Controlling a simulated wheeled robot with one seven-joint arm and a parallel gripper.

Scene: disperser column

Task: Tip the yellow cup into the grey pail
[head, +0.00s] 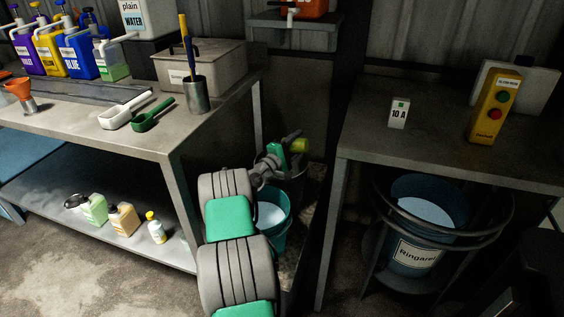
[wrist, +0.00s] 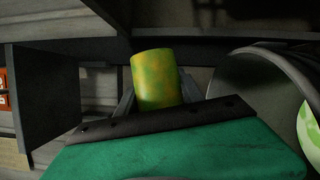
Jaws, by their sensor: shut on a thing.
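The yellow cup (wrist: 157,80) is between the fingers of my gripper (wrist: 156,98) in the wrist view, mottled yellow and green. My gripper is shut on it. A large grey rounded wall, probably the pail (wrist: 262,85), fills the right of the wrist view, with a pale green patch inside. The cup's inside is hidden.
A teal bucket (head: 274,215) with pale contents stands beside my arm. The left bench (head: 75,125) carries bottles, scoops and a metal cup. The right table (head: 440,145) carries a yellow button box (head: 493,107); a blue drum (head: 415,255) stands below it inside a ring.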

